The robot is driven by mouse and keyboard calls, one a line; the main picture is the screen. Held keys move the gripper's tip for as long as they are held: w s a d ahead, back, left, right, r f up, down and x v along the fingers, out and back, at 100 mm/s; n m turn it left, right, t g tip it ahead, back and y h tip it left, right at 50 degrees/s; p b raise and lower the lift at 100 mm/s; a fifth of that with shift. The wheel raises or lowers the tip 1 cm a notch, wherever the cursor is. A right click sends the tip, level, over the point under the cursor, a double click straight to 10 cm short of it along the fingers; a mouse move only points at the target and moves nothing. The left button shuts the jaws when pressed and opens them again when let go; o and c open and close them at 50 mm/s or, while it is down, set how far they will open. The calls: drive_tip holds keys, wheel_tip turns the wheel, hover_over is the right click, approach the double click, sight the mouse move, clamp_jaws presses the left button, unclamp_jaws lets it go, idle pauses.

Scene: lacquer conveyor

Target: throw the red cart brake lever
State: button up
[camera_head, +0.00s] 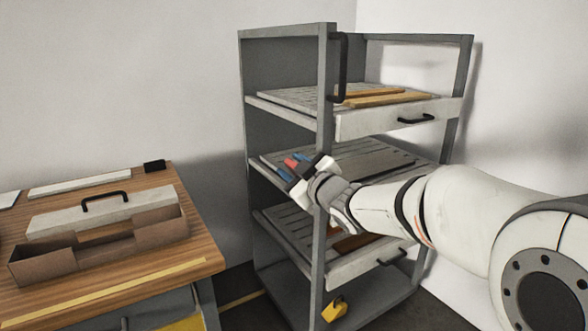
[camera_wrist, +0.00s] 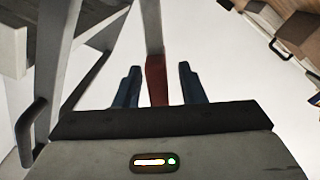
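The red brake lever (camera_wrist: 156,80) shows in the wrist view as a dark red bar at the end of a grey cart post. My gripper (camera_wrist: 158,85) is open, with one blue finger on each side of the lever and a visible gap on both sides. In the head view, my gripper (camera_head: 295,167) is at the cart's near front post, around mid-height. The red lever (camera_head: 291,163) shows there as a small patch between the blue fingertips; most of it is hidden by the gripper. The grey cart (camera_head: 326,90) stands upright against the wall.
The cart carries slatted trays with handles (camera_head: 416,119) and wooden boards (camera_head: 390,99). A yellow object (camera_head: 335,308) sits on its bottom. A wooden bench (camera_head: 190,245) stands at left, holding an open brown box (camera_head: 45,267) and a grey handled lid (camera_head: 75,216). Floor shows between bench and cart.

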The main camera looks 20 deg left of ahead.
drive_tip(key=shift+w+a, duration=0.25)
drive_tip(key=shift+a, duration=0.05)
drive_tip(key=shift+c, duration=0.5)
clamp_jaws()
